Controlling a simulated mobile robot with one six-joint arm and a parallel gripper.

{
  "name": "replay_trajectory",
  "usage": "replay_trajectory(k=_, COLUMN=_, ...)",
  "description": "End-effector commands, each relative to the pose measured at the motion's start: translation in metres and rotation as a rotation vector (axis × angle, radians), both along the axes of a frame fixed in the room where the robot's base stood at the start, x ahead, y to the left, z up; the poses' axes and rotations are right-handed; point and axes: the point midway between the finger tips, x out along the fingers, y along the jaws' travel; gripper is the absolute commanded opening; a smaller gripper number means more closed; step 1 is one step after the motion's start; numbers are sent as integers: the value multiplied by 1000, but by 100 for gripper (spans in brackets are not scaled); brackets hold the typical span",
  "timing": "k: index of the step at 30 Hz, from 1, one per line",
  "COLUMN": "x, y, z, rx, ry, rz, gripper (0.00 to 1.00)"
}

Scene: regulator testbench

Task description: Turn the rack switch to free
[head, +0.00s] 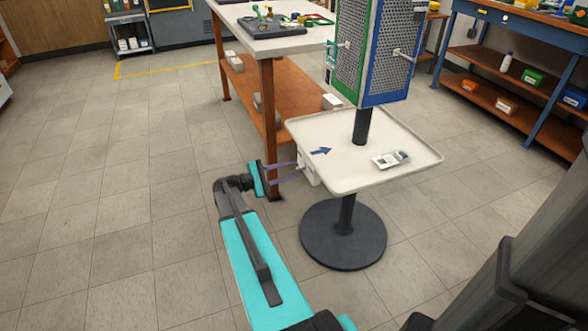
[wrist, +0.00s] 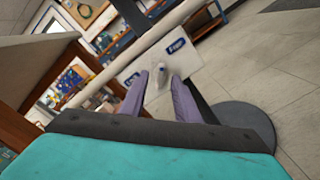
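The rack's switch is a white plate (head: 309,168) fixed to the left edge of the rack's tray. In the wrist view the white plate (wrist: 196,62) carries a blue label (wrist: 176,45) at its upper part, its word too blurred to read surely, and another blue label at lower left. A small pale grey switch lever (wrist: 163,72) stands out from the plate. My gripper (head: 298,171) is at the plate from the left. Its two purple fingers (wrist: 160,80) are apart, with the lever appearing between their tips. I cannot tell whether they touch it.
The rack's tray (head: 410,140) has a blue arrow and a small grey device on it. A round dark base (head: 343,235) stands below. An orange-legged workbench (head: 267,110) is close behind my gripper. The floor to the left is clear.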

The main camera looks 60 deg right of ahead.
Motion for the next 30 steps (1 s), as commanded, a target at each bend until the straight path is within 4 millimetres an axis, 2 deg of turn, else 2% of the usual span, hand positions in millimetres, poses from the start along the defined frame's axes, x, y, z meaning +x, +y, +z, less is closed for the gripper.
replay_trajectory(k=18, x=58, y=74, z=1, rx=-1, ry=-1, rz=3, gripper=29)
replay_trajectory(k=24, x=68, y=88, z=1, rx=-1, ry=0, rz=2, gripper=29)
replay_trajectory(k=30, x=70, y=92, z=0, rx=-1, ry=-1, rz=1, gripper=29)
